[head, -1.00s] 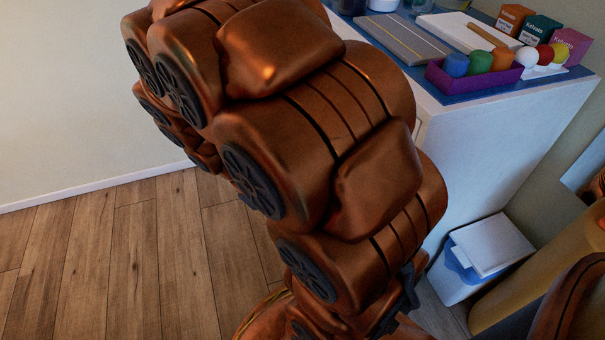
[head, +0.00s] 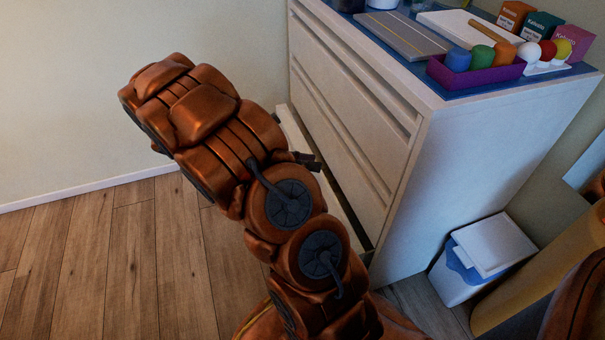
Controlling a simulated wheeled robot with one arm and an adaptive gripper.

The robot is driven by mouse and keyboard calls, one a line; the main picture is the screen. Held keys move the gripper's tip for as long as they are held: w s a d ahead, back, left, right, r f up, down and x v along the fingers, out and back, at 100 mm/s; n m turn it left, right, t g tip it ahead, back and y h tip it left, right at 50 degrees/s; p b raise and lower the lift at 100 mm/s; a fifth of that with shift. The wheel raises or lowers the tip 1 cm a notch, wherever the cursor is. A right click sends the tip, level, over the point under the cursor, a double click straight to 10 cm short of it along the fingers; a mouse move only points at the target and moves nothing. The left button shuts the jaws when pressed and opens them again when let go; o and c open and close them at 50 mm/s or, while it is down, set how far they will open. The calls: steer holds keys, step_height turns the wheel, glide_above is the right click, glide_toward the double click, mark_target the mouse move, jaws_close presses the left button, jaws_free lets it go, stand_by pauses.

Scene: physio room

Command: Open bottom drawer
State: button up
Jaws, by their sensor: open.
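The white cabinet (head: 470,150) stands at the centre right, with its drawer fronts facing left. Its bottom drawer (head: 288,124) stands part-way out, with a dark gap between its pale top edge and the cabinet face. My arm covers much of this drawer, so its handle and full extent are hidden. My gripper (head: 309,161) shows only as small dark finger parts beyond my copper arm, over the drawer gap beside the cabinet face. It is open, and I see nothing in it. Whether it touches the drawer is unclear. The upper drawers (head: 335,100) look shut.
The cabinet top holds a purple tray (head: 478,78) of coloured items, small boxes (head: 541,28) and a grey board (head: 403,38). A white lidded bin (head: 485,258) stands on the floor right of the cabinet. The wooden floor (head: 90,260) at left is clear.

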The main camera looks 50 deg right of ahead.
steer(key=w+d+f+n+t+h+b, duration=0.1)
steer(key=w+d+f+n+t+h, duration=0.1)
steer(key=w+d+f+n+h, duration=0.6)
steer(key=w+a+f+n+t+y, duration=0.1)
steer(key=w+f+n+t, duration=0.25)
steer(key=f+n, duration=0.4)
steer(key=w+a+f+n+t, duration=0.15)
steer(key=w+f+n, duration=0.3)
steer(key=f, duration=0.55)
steer(key=s+d+b, duration=0.1)
steer(key=d+b, duration=0.3)
steer(key=d, duration=0.4)
steer(key=shift+s+d, duration=0.2)
steer(key=shift+d, duration=0.1)
jaws_close()
steer(key=shift+f, duration=0.1)
